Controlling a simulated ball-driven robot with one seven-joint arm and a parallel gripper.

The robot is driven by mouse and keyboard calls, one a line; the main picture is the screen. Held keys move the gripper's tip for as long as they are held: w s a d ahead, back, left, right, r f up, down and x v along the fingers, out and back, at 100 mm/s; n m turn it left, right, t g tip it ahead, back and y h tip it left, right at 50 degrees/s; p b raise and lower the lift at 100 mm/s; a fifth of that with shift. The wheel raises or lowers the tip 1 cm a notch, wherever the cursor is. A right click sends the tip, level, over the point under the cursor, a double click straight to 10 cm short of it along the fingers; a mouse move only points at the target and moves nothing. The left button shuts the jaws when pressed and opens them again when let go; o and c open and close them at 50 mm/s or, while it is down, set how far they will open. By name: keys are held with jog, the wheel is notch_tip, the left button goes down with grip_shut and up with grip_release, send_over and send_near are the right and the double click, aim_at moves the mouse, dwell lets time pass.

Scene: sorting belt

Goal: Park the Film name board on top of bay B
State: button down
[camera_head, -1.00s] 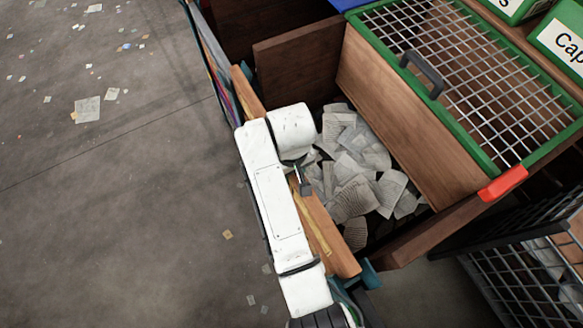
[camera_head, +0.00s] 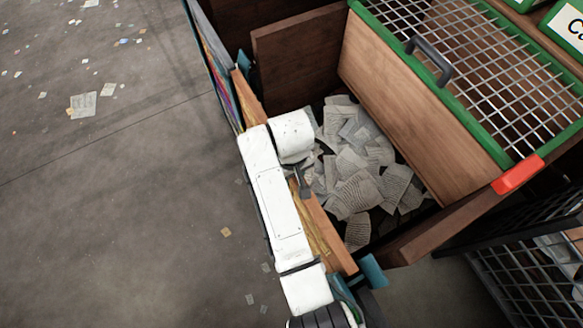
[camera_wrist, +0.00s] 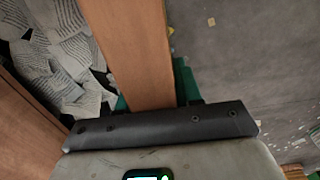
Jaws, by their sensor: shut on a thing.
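My gripper (camera_head: 302,184) shows only in part beside my white arm, at the long wooden plank (camera_head: 325,238) on the near side of the bin. In the wrist view the plank (camera_wrist: 132,45) runs straight into my gripper (camera_wrist: 154,100), with teal pieces on both sides of it. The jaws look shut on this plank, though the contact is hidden. I cannot tell whether the plank is the Film name board; no "Film" lettering is readable. No bay B marking is readable either.
A wooden bin (camera_head: 395,100) holds crumpled printed paper (camera_head: 355,165). A green-framed mesh lid (camera_head: 470,60) with a dark handle (camera_head: 428,58) and red corner (camera_head: 518,174) lies right. Green lettered boards (camera_head: 565,30) stand top right. A wire cage (camera_head: 530,255) stands lower right. Open floor (camera_head: 110,220) lies left.

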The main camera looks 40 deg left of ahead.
jog(key=shift+a+f, duration=0.1)
jog(key=shift+f+b, duration=0.5)
jog(key=c, duration=1.1)
grip_release()
jog(key=o, duration=0.4)
jog(key=shift+s+f, duration=0.1)
jog(key=shift+f, duration=0.05)
notch_tip(320, 180, up, 11)
jog(key=shift+r, duration=0.1)
